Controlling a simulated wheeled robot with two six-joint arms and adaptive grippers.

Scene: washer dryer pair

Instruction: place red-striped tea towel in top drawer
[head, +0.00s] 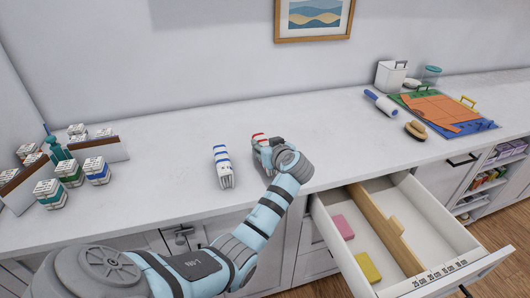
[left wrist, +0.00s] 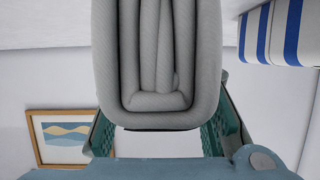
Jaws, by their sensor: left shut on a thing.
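The red-striped tea towel (head: 258,137) is a folded pale roll on the counter's front part, mostly hidden behind my left wrist; a red stripe shows at its far end. In the left wrist view the folded grey-white towel (left wrist: 157,100) stands between the two teal fingers. My left gripper (left wrist: 160,128) is shut on it. In the head view my left gripper (head: 268,155) is largely covered by my own wrist. The top drawer (head: 434,211) is pulled open at the right, with a wooden divider (head: 388,226) inside.
A blue-striped towel (head: 222,167) lies just left of my gripper, also in the left wrist view (left wrist: 280,32). A pink block (head: 343,226) and yellow block (head: 368,266) sit in the drawer's left compartment. Boxes stand at far left; a colourful mat (head: 440,110) lies at right.

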